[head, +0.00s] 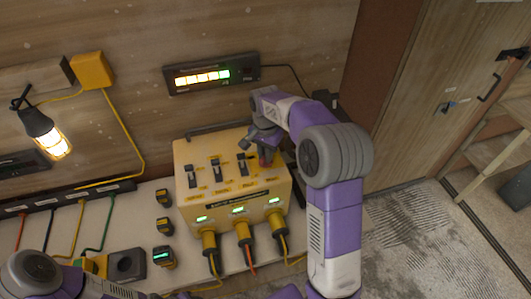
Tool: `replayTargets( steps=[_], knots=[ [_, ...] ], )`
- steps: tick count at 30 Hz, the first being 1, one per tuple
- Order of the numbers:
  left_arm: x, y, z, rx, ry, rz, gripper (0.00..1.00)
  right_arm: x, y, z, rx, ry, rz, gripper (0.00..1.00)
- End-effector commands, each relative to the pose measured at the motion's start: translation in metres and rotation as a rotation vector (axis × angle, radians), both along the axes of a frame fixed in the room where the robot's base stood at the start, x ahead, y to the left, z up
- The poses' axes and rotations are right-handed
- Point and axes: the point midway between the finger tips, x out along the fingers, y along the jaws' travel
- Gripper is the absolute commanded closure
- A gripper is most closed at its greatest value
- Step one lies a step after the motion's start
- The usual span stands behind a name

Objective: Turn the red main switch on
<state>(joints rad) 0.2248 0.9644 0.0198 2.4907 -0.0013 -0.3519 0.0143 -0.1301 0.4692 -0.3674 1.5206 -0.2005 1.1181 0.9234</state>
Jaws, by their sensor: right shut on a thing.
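A yellow power box (233,205) stands on the pale bench against the wall. Several black switches with yellow labels sit on its sloped top face. The red main switch (266,161) is at the right end of that face, mostly hidden by my right gripper (264,150). My right gripper points down at the switch and is shut on it. The switch's exact angle cannot be made out. Part of my left arm shows at the bottom left; its gripper is not in view.
Plugs with cables (243,233) stick out of the box's front, below green lights. A lit indicator panel (210,74) hangs on the wall behind. A glowing lamp (45,135) hangs at left. Small meters (163,257) stand left of the box. A cabinet door (440,90) is at right.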

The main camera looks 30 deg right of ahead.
Motion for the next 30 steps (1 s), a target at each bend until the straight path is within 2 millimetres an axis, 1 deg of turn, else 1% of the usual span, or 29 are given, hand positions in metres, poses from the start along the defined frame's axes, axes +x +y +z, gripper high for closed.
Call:
replayTargets(
  steps=[1,5,6,13,16,20,25,27,30],
  knots=[
    [0.0,0.0,0.0,0.0,0.0,0.0,0.57,0.001,-0.001,0.001,-0.001,-0.004,-0.004,0.81],
    [0.0,0.0,0.0,0.0,0.0,0.0,0.57,0.001,-0.001,0.001,-0.001,-0.003,-0.003,0.61],
    [0.0,0.0,0.0,0.0,0.0,0.0,0.57,0.0,-0.001,0.0,-0.001,-0.003,-0.003,0.58],
    [0.0,0.0,0.0,0.0,0.0,0.0,0.57,0.0,0.0,0.0,0.0,-0.001,-0.001,0.58],
    [0.0,0.0,0.0,0.0,0.0,0.0,0.57,0.001,0.0,0.006,0.0,-0.004,-0.001,0.58],
    [0.0,0.0,0.001,0.0,0.0,0.0,0.57,0.001,0.0,0.025,0.0,-0.006,-0.001,0.58],
    [0.0,0.0,0.004,0.0,0.0,0.0,0.57,0.001,-0.001,0.054,-0.001,-0.006,-0.002,0.58],
    [0.0,0.0,0.004,0.0,0.0,0.0,0.57,0.001,-0.001,0.063,-0.001,-0.005,-0.001,0.58],
    [0.0,0.0,0.005,0.0,0.0,0.0,0.57,0.001,-0.001,0.072,-0.001,-0.004,-0.002,0.58]
  ],
)
